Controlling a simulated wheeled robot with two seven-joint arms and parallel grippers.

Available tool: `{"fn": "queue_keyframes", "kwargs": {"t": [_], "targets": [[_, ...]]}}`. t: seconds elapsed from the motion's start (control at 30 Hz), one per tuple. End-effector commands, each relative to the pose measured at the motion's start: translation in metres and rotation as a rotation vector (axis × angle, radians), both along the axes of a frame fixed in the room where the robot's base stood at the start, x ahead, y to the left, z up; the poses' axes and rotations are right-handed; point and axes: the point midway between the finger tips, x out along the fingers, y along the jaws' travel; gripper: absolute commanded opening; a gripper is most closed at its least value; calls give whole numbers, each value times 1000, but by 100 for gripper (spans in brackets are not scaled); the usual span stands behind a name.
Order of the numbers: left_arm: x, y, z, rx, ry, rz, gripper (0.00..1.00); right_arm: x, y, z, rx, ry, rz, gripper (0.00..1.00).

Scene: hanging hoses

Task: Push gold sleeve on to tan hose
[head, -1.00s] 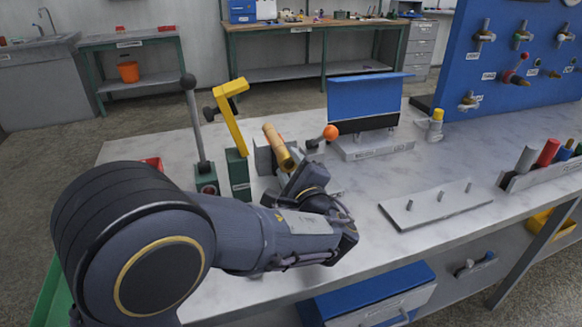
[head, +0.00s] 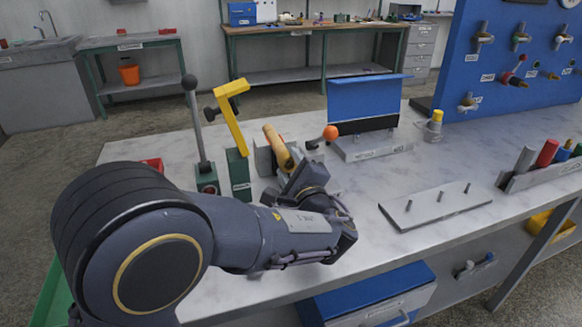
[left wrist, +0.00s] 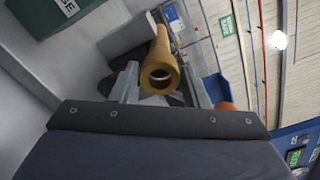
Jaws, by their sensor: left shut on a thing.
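The tan hose (head: 271,133) lies tilted in a grey holder on the bench, its far end up and left in the head view. The gold sleeve (head: 285,159) is in line with it at its near end, and I cannot tell how far it is over the hose. My left gripper (head: 290,171) is shut on the gold sleeve. In the left wrist view, the sleeve's round open end (left wrist: 158,77) faces the camera between the two fingers (left wrist: 160,88). My right gripper is not in view.
A lever with a black knob (head: 196,125) and a green post with a yellow arm (head: 232,120) stand left of the holder. An orange ball knob (head: 331,132) is close on the right. A pegged plate (head: 436,205) lies further right, with clear bench between.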

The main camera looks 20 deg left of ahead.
Motion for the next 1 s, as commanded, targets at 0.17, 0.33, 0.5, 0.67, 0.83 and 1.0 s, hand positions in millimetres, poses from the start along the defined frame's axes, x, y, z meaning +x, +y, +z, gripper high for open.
{"fn": "queue_keyframes", "kwargs": {"t": [0.17,0.33,0.5,0.67,0.83,1.0], "targets": [[7,15,10,7,-30,33,20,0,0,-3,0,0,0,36],[7,15,10,6,-29,34,20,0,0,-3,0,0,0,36],[7,15,10,6,-29,34,20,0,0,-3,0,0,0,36],[7,16,9,6,-30,34,20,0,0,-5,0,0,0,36],[7,16,10,6,-30,34,20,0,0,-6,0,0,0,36],[7,16,10,6,-30,34,20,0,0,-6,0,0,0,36]]}}
